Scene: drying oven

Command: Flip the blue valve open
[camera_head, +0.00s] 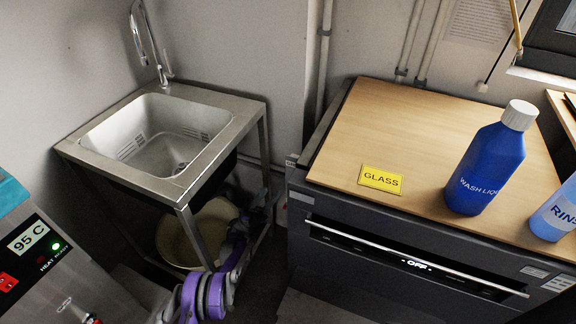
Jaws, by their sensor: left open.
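I cannot make out a blue valve in the head view. My left arm, purple and grey, rises from the bottom middle towards the gap between the sink stand and the dark oven. My left gripper (262,203) is at its far end, small and dark beside the right leg of the sink stand. It is open, and I see nothing held in it. The steel sink (165,137) with its curved tap (150,50) is above and to the left of it. My right gripper is out of view.
A beige bucket (190,238) stands under the sink. The oven (400,262) reads OFF; its wooden top (400,125) bears a yellow GLASS sign (381,180), a blue wash bottle (486,165) and a rinse bottle (556,213). A machine reading 95 C (28,238) stands lower left.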

